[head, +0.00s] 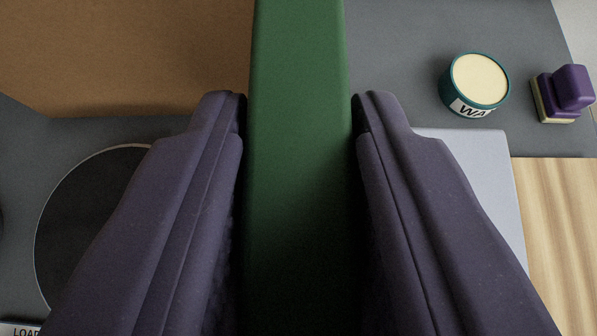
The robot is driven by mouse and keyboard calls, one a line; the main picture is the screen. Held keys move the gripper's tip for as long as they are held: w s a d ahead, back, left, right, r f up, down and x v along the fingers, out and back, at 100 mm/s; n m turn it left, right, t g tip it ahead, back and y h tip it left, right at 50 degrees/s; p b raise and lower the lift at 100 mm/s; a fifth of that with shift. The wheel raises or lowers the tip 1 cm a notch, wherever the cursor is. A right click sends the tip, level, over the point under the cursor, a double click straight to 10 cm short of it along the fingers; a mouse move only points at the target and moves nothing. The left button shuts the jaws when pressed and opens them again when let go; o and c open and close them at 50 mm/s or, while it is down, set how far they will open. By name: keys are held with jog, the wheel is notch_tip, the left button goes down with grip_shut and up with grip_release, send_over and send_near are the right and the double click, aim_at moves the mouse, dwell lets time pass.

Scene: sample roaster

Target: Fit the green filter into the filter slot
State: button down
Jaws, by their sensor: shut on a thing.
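The green filter (299,140) is a long green bar in the head view, running from the top edge down the middle of the picture. My gripper (299,112) is shut on it, with one dark purple finger on each side. The filter's far end is out of view past the top edge. I cannot make out the filter slot in this view.
A brown box-like surface (110,50) fills the upper left. Below it is a dark round disc (90,225). A teal tin (475,85) and a purple-handled brush or stamp (565,92) stand upper right on the grey surface (410,60). A pale panel (480,165) and light wood (560,230) lie right.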

notch_tip(320, 180, down, 9)
jog(key=b, duration=0.2)
jog(key=shift+f+b, duration=0.2)
jog(key=shift+b, duration=0.1)
jog(key=shift+f, duration=0.1)
jog(key=c, duration=0.8)
grip_release()
jog(key=shift+c, duration=0.2)
jog(key=p+v, duration=0.2)
jog(key=v, duration=1)
